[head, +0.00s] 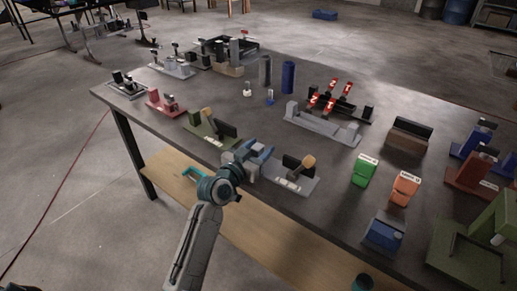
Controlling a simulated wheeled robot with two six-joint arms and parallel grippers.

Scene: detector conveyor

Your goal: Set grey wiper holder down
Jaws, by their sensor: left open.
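The grey wiper holder (290,184) sits on the dark table near its front edge, right of my left gripper. It is a flat light grey base with a white label, a black upright block and a tan rounded piece. My left gripper (258,158) is open at the table's front edge, just left of the holder and apart from it, as far as I can tell. Its fingers partly overlap the table, so their exact gap is hard to see. My right gripper is not in view.
A green holder (203,135) with a similar tan piece stands left of my gripper. A green box (364,170) and an orange box (404,189) stand to the right. A long grey rack (322,125) is behind. Bare tabletop lies between the green holder and the rack.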

